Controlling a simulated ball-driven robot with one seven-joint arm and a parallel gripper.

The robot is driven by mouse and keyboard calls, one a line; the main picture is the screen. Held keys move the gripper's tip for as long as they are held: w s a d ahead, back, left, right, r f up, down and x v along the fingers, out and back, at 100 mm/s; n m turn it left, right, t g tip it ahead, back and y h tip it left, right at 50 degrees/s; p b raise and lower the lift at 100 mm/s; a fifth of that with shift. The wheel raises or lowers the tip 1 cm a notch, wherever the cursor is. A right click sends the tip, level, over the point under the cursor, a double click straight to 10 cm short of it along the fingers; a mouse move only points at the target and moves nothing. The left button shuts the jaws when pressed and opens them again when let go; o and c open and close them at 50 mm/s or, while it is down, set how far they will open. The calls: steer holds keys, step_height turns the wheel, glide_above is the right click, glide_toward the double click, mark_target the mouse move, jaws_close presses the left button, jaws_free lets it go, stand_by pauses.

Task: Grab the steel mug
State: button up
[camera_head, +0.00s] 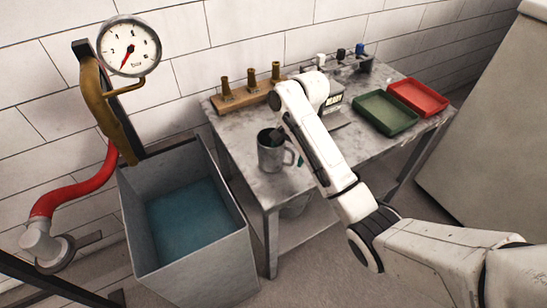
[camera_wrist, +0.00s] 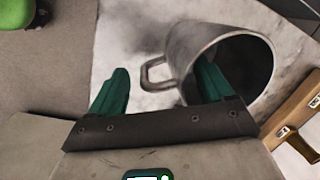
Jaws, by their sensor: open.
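The steel mug (camera_head: 268,157) stands upright near the left front corner of the table, its handle facing right. In the wrist view the mug (camera_wrist: 193,38) is at the upper right, its dark mouth facing the camera. My gripper (camera_wrist: 162,68) is open around the mug's handle and near wall. Its right green finger overlaps the mouth and appears to be inside the rim; its left finger is outside, beyond the handle. In the head view my gripper (camera_head: 288,148) is at the mug's right side, partly hidden by my arm. Contact cannot be told.
The stone-topped table (camera_head: 236,130) carries a wooden block with brass fittings (camera_head: 250,93), a green tray (camera_head: 385,112) and a red tray (camera_head: 418,97) behind. A grey water tank (camera_head: 195,262) stands left, below a pressure gauge (camera_head: 128,46) and red hose (camera_head: 80,190).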

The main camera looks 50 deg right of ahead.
steer(key=shift+w+a+f, duration=0.15)
steer(key=shift+f, duration=1.2)
steer(key=shift+c, duration=0.3)
steer(key=shift+r, duration=0.1)
jaws_close()
